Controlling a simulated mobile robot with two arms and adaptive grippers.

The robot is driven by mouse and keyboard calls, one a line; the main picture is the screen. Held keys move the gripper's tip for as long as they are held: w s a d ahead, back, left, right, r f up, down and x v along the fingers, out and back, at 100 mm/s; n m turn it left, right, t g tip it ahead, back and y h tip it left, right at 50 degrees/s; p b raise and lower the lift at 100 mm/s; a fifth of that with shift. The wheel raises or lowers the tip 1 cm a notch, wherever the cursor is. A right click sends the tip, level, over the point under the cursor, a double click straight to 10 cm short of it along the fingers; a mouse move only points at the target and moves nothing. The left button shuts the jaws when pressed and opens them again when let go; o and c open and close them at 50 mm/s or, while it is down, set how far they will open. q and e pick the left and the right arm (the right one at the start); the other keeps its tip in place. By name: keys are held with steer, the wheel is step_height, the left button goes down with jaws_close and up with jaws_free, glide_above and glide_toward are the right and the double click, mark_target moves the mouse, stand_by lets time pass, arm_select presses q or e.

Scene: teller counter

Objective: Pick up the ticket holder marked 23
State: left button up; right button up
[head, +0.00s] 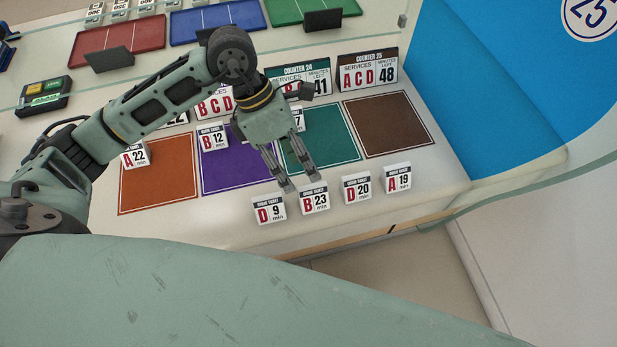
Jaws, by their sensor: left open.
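The ticket holder marked B 23 (315,200) is a small white block with a dark top band. It stands upright near the front edge of the counter, in a row with the D 9 holder (269,210) on its left and the D 20 holder (356,188) on its right. My left gripper (301,185) is open, pointing down, with its fingertips just behind and above the gap between the 9 and 23 holders. I cannot tell whether a fingertip touches either one. My right gripper is not in view.
The A 19 holder (397,178) ends the row at the right. Behind lie orange (157,183), purple (232,171), teal (330,138) and brown (388,125) mats; the 22 (135,156) and 12 (212,138) holders stand on the left two. Counter signs (368,72) stand behind.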

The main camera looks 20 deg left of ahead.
mark_target(310, 186)
arm_select(q)
steer(key=x, duration=0.2)
steer(key=p+x, duration=0.1)
steer(key=x, duration=0.1)
steer(key=shift+s+d+r, duration=0.15)
steer(key=shift+s+d, duration=0.05)
steer(key=shift+d, duration=0.2)
steer(key=x, duration=0.2)
steer(key=shift+w+f+p, duration=0.2)
steer(key=shift+f+p, duration=0.1)
steer(key=shift+p, duration=0.05)
steer(key=shift+f, duration=0.3)
steer(key=shift+d+f, duration=0.1)
steer(key=c, duration=1.1)
jaws_close()
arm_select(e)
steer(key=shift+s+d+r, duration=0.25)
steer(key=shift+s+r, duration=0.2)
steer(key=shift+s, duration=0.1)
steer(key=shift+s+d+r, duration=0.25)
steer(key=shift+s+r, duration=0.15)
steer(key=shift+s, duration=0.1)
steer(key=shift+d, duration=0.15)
